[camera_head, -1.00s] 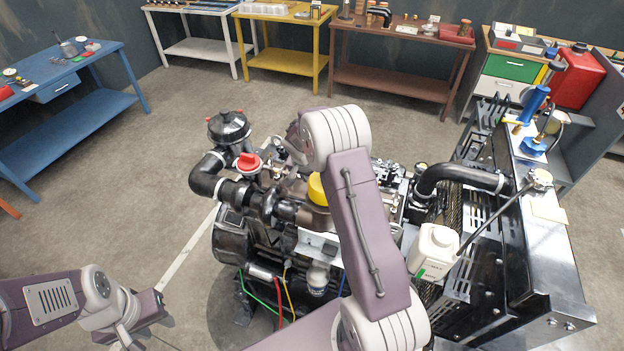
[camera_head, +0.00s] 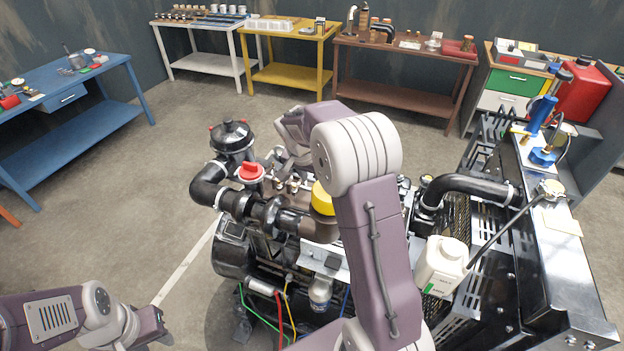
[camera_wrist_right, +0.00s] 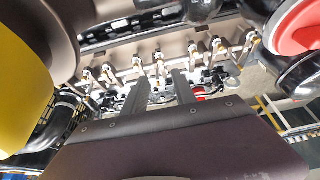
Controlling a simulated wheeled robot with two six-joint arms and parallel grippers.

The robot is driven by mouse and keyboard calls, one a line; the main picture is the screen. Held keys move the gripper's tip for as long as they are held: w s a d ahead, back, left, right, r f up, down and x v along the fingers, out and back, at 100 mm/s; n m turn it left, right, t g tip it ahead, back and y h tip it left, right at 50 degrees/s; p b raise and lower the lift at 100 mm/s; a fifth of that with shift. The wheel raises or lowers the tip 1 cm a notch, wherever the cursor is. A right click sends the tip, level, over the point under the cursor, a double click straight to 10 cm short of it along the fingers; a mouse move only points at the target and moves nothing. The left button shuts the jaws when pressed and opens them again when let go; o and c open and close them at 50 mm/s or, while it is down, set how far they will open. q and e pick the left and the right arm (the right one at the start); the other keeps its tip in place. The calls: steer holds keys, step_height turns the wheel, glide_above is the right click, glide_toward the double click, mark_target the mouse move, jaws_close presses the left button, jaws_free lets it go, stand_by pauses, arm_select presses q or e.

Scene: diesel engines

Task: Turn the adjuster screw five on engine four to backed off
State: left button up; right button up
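The diesel engine (camera_head: 232,262) stands in the middle of the head view, partly behind my right arm. In the right wrist view, a row of several adjuster screws (camera_wrist_right: 193,50) with metal rocker parts runs across the engine top. My right gripper (camera_wrist_right: 158,82) has its two dark fingers apart, with an empty gap, pointing toward the middle of this row. I cannot tell whether a fingertip touches a screw, nor which screw is number five. My left gripper (camera_head: 152,328) is at the lower left of the head view, away from the engine; its finger opening is unclear.
A yellow cap (camera_head: 322,198) and a red cap (camera_head: 250,171) flank the working area. Black intake pipes (camera_head: 212,186) and a white bottle (camera_head: 441,265) crowd the engine. Workbenches, including a blue one (camera_head: 75,130), line the walls. Floor at left is clear.

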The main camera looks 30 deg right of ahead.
steer(key=p+x, duration=0.1)
steer(key=x, duration=0.8)
jaws_close()
